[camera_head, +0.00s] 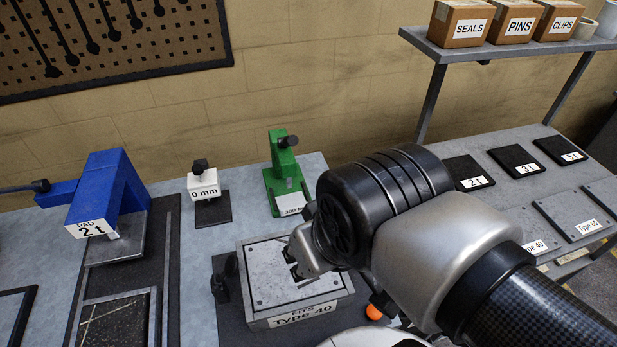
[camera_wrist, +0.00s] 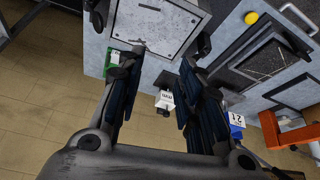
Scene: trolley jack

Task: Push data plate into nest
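A grey box labelled "Type 40" (camera_head: 298,314) stands on the bench in the head view. A flat metal plate with dark dots near its corners (camera_head: 268,285) covers its top. I cannot tell whether this is the data plate or the nest's own face. My gripper (camera_head: 293,262) is over the plate's right part, and its contact with it is hidden. In the wrist view my gripper (camera_wrist: 160,58) has its fingers apart with nothing seen between them. The plate (camera_wrist: 150,22) shows beyond the fingertips there.
A blue "2 t" press (camera_head: 110,195), a "0 mm" block (camera_head: 203,184) and a green fixture (camera_head: 283,165) stand behind and left. Dark numbered pads (camera_head: 515,160) and "Type 60" plates (camera_head: 575,212) lie right. An orange ball (camera_head: 374,312) sits beside the box.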

